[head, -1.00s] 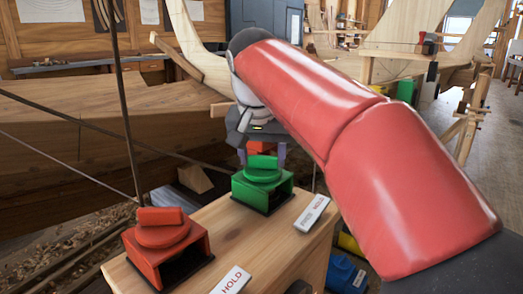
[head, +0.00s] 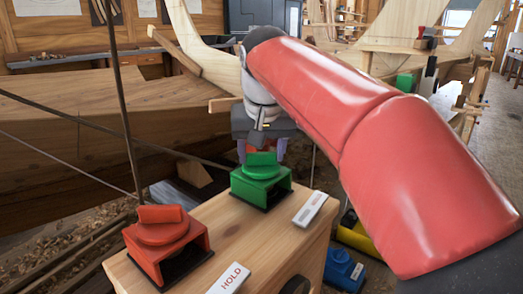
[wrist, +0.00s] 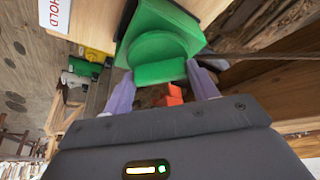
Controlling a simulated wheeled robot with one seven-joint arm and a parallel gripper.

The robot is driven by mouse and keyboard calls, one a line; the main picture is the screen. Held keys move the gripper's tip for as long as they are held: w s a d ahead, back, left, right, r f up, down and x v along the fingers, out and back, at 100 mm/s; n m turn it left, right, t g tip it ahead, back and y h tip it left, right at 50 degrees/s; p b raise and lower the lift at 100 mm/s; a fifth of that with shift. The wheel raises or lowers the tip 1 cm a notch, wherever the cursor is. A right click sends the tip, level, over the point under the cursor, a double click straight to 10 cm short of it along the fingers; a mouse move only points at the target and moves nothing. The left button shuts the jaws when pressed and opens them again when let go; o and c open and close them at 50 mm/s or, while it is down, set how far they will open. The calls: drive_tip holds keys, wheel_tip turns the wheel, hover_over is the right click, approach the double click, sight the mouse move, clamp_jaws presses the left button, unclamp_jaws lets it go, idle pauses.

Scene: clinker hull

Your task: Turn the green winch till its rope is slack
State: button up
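The green winch (head: 262,188) stands on the far part of a wooden box (head: 225,222), with its handle bar on top of a round drum. My gripper (head: 262,153) points down over it. In the wrist view the handle of the green winch (wrist: 160,71) lies between the two fingertips of my gripper (wrist: 161,70). The fingers are apart, with what look like narrow gaps beside the handle; firm contact cannot be made out. A dark rope (head: 150,145) runs left from the green winch in a straight line and looks taut.
A red winch (head: 165,240) stands nearer on the same box, with its own ropes. Two white labels lie on the box, one reading HOLD (head: 230,279). A blue case (head: 343,270) and a yellow item (head: 355,238) are on the floor at right. Wooden hull planks (head: 80,120) fill the left.

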drive_tip(key=o, duration=0.4)
drive_tip(key=p+v, duration=0.1)
drive_tip(key=v, duration=0.6)
drive_tip(key=shift+s+r, duration=0.15)
drive_tip(key=shift+r, duration=0.2)
